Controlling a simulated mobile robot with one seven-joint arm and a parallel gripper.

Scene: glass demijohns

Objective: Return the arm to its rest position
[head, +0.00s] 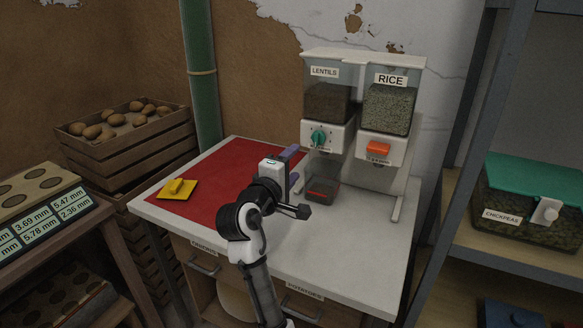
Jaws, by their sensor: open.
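My gripper (293,170) is over the table, at the edge of the red mat, in front of the dispenser. It points away from me, and its jaws are open with nothing seen between them. My arm reaches up from the bottom of the head view, bent at the elbow.
The dispenser (362,62) holds lentils and rice. A yellow block on a yellow square (177,189) lies on the red mat (222,165). A potato crate (125,140) stands left; a chickpeas bin (530,205) sits on the right shelf. The table's front right (360,255) is clear.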

